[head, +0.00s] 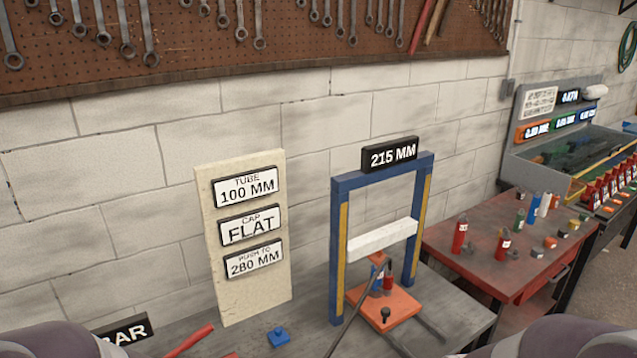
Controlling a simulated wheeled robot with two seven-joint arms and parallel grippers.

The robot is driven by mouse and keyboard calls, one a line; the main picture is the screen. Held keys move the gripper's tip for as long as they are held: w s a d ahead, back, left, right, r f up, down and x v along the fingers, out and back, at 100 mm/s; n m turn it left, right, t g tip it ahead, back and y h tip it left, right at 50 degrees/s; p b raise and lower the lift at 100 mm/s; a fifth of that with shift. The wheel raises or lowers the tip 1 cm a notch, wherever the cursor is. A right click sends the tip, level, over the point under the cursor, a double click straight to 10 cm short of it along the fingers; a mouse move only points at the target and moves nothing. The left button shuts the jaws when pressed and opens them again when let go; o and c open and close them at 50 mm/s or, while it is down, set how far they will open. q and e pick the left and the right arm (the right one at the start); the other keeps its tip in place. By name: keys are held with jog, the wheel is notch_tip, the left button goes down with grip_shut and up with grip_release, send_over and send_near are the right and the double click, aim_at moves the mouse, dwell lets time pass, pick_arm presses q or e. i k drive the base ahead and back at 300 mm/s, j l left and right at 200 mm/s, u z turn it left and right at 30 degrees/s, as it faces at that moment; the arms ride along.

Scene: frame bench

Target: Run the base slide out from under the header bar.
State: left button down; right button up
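A blue upright frame (337,250) stands on the grey bench, with a 215 MM display (390,155) on top. A white bar (383,240) spans between its posts, which I take as the header bar. Below it lies an orange plate (405,303) with a black knob (385,316) at its front, which I take as the base slide. A small blue-and-red jack-like body (377,278) stands on the plate beneath the white bar; whether it touches the bar is unclear. Dark rails (428,327) run forward from the plate. Neither gripper is in view.
A cream board (206,220) reads TUBE 100 MM, CAP FLAT, PUSH TO 280 MM. A blue block (278,337) and red handle (190,341) lie on the bench. A dark hose or rod (352,305) crosses before the frame. A red table (490,262) with bottles stands right.

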aim_at(385, 313)
jog(key=i+l, duration=0.2)
jog(key=l, duration=0.15)
jog(key=i+l, duration=0.2)
jog(key=l, duration=0.15)
jog(key=i+l+u, duration=0.1)
jog(key=l, duration=0.25)
jog(key=i+l, duration=0.5)
jog(key=l, duration=0.25)
jog(key=i+l, duration=0.2)
jog(key=l, duration=0.15)
jog(key=i+l+u, duration=0.1)
jog(key=l, duration=0.3)
jog(key=i, duration=0.1)
